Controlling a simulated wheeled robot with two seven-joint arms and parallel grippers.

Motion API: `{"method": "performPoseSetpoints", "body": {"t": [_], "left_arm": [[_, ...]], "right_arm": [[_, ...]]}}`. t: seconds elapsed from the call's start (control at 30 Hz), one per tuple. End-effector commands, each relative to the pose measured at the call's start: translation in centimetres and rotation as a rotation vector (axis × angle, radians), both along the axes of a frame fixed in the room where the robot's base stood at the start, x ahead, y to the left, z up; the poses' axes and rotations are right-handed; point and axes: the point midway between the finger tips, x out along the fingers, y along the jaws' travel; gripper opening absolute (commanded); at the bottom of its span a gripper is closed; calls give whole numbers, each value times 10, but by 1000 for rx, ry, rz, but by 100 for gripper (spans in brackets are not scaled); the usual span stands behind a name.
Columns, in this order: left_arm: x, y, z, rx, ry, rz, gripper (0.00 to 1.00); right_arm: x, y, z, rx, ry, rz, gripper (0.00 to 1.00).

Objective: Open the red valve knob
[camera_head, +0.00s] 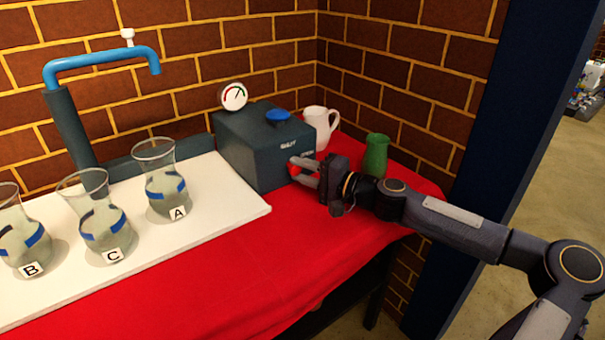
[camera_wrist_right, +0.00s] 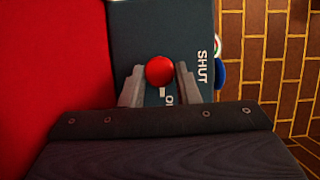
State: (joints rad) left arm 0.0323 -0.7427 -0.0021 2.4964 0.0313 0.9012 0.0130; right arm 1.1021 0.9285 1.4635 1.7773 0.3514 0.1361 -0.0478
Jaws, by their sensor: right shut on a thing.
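The red valve knob (camera_wrist_right: 160,71) is on the face of a dark teal box (camera_head: 252,149), beside white lettering that reads "SHUT". In the head view the knob (camera_head: 295,169) is mostly hidden by my right gripper (camera_head: 300,172). My right gripper reaches in from the right and is shut on the knob. In the right wrist view its fingers (camera_wrist_right: 160,84) stand on either side of the knob. A second word below "SHUT" is partly hidden by a finger. My left gripper is not in view.
A blue knob (camera_head: 278,116) and a gauge (camera_head: 233,96) are on the box. A white jug (camera_head: 321,126) and a green vase (camera_head: 376,155) stand close behind my right gripper. Glass vases A (camera_head: 165,182), B and C stand on the white board (camera_head: 221,222). A blue tap (camera_head: 100,59) rises behind.

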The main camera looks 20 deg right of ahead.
Motion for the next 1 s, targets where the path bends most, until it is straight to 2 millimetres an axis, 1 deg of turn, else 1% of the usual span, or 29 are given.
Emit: {"method": "performPoseSetpoints", "body": {"t": [0.2,0.6,0.63,0.77,1.0], "left_arm": [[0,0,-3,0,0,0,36],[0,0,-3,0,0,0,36],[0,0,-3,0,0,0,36],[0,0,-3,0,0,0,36],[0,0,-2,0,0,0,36]], "right_arm": [[0,0,-1,35,14,0,6],[0,0,-1,39,17,0,6],[0,0,-1,38,16,0,31],[0,0,-1,38,16,0,48],[0,0,-1,37,14,0,49]]}}
